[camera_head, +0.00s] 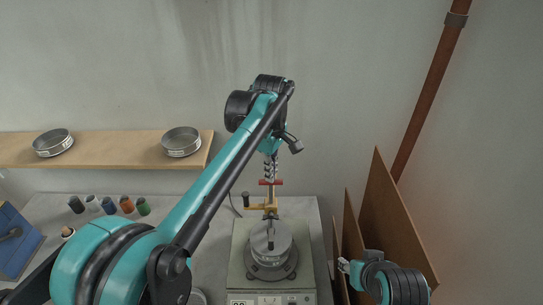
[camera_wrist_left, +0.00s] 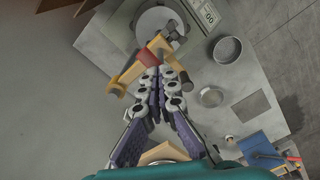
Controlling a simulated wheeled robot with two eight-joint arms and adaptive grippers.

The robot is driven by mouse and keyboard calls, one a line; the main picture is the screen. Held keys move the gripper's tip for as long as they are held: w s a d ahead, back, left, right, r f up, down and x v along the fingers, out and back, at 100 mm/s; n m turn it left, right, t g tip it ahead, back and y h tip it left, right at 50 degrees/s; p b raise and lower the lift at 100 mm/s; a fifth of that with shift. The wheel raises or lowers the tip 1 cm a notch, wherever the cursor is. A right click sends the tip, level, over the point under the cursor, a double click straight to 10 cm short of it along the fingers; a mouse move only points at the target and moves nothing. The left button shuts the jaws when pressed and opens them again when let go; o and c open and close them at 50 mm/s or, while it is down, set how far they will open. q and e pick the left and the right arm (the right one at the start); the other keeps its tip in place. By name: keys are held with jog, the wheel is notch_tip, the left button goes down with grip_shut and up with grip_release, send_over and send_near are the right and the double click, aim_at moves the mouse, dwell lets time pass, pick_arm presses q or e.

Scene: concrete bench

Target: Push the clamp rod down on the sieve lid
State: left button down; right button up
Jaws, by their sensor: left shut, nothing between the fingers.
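The sieve lid (camera_head: 258,246) is a grey round top on the stack standing on the shaker (camera_head: 240,272). It also shows at the top of the left wrist view (camera_wrist_left: 153,22). A yellow clamp bracket (camera_head: 262,208) with a red part (camera_head: 277,182) stands at the back of the stack. A short dark rod (camera_head: 270,238) stands upright over the lid; whether it touches the lid I cannot tell. My left gripper (camera_head: 270,176) points down, shut and empty, with its tips close to the red part; contact is unclear. My right gripper (camera_head: 343,265) is low at the right, its fingers too small to read.
Brown boards (camera_head: 393,215) lean at the right, beside my right gripper. A wooden shelf (camera_head: 110,150) holds two sieves (camera_head: 182,141). Bench space right of the shaker is narrow.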

pick_arm(q)
jog(key=shift+r+p, duration=2.8)
jog(key=shift+r, duration=0.8)
jog(key=shift+f, duration=0.15)
jog(key=s+a+f+m+t+b, duration=0.2)
jog(key=s+a+f+m+b, duration=0.2)
jog(key=f+b, duration=0.6)
jog(key=s+a+f+m+t+b, duration=0.2)
jog(key=s+a+f+m+b, duration=0.2)
jog(key=s+f+b, duration=0.5)
jog(key=s+a+f+m+t+b, duration=0.3)
jog(key=s+f+b, duration=0.4)
jog(key=f, duration=1.5)
jog(key=a+m+b, duration=0.1)
jog(key=a+b, duration=0.1)
jog(key=b, duration=0.2)
jog(key=shift+s+a+f+m, duration=0.15)
jog(key=shift+s+a+m, duration=0.05)
jog(key=shift+a+m, duration=0.2)
